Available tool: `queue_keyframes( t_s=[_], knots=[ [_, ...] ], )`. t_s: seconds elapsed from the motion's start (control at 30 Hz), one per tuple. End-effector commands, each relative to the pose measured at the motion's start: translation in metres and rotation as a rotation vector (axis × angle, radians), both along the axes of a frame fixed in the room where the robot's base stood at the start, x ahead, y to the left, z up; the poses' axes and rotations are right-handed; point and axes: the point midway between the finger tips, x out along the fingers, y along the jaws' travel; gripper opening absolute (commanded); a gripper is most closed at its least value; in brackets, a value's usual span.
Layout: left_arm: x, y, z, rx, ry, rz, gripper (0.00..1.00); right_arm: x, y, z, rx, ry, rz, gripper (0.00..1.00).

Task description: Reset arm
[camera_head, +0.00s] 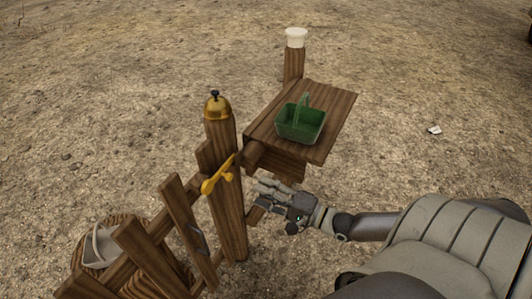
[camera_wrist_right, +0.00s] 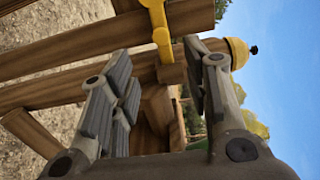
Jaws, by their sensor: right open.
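My right gripper (camera_head: 278,192) reaches in from the right in the head view, with its arm stretched low in front of the wooden posts. In the right wrist view its two fingers (camera_wrist_right: 165,95) stand wide apart with nothing between them. Beyond the fingers are wooden beams and a yellow latch-like handle (camera_wrist_right: 160,37). The same yellow handle (camera_head: 217,176) shows in the head view on the fence, left of the gripper and apart from it. My left gripper is not in either view.
A golden bell (camera_head: 217,108) sits on the tall post. A green basket (camera_head: 301,122) stands on a wooden table (camera_head: 335,108), with a white container (camera_head: 296,37) on a post behind. A bucket-like container (camera_head: 98,246) stands at lower left. Open dirt ground lies to the right.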

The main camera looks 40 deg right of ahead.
Motion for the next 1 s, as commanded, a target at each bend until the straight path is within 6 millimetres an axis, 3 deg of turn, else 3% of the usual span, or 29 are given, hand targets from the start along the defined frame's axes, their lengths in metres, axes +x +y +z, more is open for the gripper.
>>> queue_keyframes(
  t_s=[0.33,0.47,0.57,0.73,0.87,1.0],
  knots=[
    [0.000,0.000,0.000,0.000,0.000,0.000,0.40,0.000,-0.001,-0.004,-0.013,0.002,-0.003,0.44],
    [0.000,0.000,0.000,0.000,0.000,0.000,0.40,0.000,-0.011,-0.038,-0.146,0.020,-0.035,0.44],
    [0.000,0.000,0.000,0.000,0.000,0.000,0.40,-0.006,-0.027,-0.095,-0.368,0.068,-0.069,0.44],
    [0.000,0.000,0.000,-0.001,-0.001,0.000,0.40,-0.046,-0.046,-0.218,-0.805,0.236,-0.041,0.44],
    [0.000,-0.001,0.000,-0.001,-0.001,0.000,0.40,-0.099,-0.043,-0.303,-1.078,0.390,0.079,0.44],
    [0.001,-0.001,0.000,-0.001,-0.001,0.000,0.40,-0.172,-0.019,-0.380,-1.298,0.544,0.297,0.44]
  ],
)
